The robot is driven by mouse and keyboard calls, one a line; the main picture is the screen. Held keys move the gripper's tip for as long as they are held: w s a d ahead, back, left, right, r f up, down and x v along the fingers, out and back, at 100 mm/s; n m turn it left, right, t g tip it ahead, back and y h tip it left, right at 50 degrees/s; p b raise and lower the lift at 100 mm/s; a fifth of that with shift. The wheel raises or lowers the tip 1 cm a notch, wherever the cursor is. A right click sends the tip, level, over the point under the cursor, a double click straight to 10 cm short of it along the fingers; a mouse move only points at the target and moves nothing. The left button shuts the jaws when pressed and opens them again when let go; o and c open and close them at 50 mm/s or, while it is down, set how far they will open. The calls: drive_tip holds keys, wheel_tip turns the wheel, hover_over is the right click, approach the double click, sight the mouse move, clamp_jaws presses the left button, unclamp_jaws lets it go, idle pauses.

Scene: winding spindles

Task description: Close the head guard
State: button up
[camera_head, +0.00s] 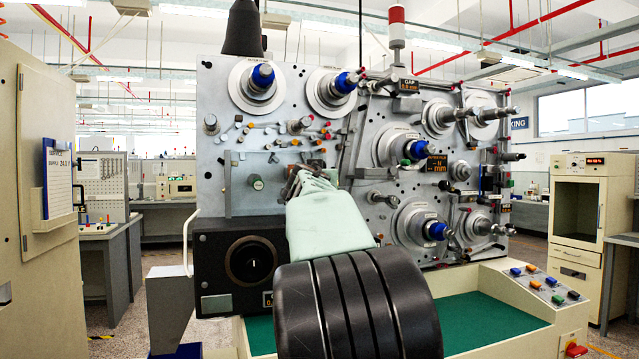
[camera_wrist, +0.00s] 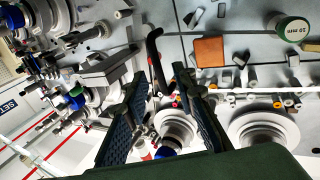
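A clear panel (camera_head: 240,198), which looks like the head guard, stands in front of the machine's grey face, left of my gripper. How far it stands open I cannot tell. My gripper (camera_head: 303,178) is in front of the machine's middle and hides part of the panel's right side. In the wrist view my gripper (camera_wrist: 160,76) has its two dark fingers spread apart. A bent black bar (camera_wrist: 155,58), perhaps the guard's handle, shows between and beyond the fingertips. Contact with it cannot be told.
Spindles with blue ends (camera_head: 262,75) stick out of the machine face (camera_head: 215,85). A black box with a round dial (camera_head: 250,262) sits low at the left. A green work surface (camera_head: 485,318) and a button panel (camera_head: 540,284) lie at the right. A beige cabinet (camera_head: 45,280) stands far left.

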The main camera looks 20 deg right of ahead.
drive_tip(key=v, duration=0.6)
drive_tip(key=shift+s, duration=0.25)
idle(0.4)
